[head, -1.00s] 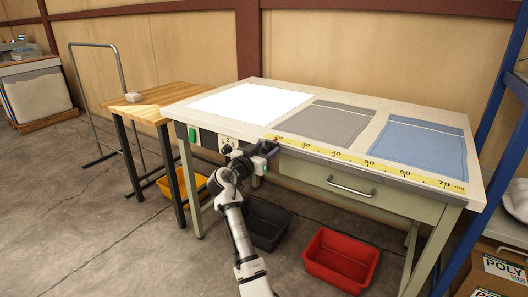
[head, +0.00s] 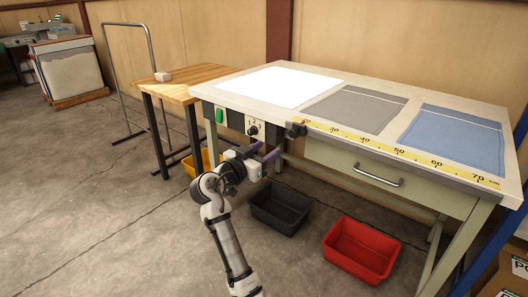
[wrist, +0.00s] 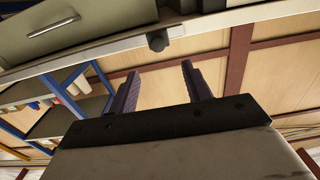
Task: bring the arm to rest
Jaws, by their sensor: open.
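My arm (head: 226,245) rises from the bottom of the head view, bent at its upper joint. My gripper (head: 268,154) is in front of the workbench's front edge, below the black knobs and clear of the tabletop. It is open and empty. In the wrist view its two dark purple fingers (wrist: 159,88) stand apart with nothing between them. The workbench (head: 235,92) bears a lit white panel (head: 292,87), a grey cloth piece (head: 355,107) and a blue cloth piece (head: 455,138), all lying flat.
A yellow ruler strip (head: 400,149) runs along the bench front, above a drawer (head: 378,175). A black bin (head: 280,208), a red bin (head: 361,250) and a yellow bin (head: 197,163) stand on the floor. A wooden side table (head: 190,83) adjoins the left. Floor at left is open.

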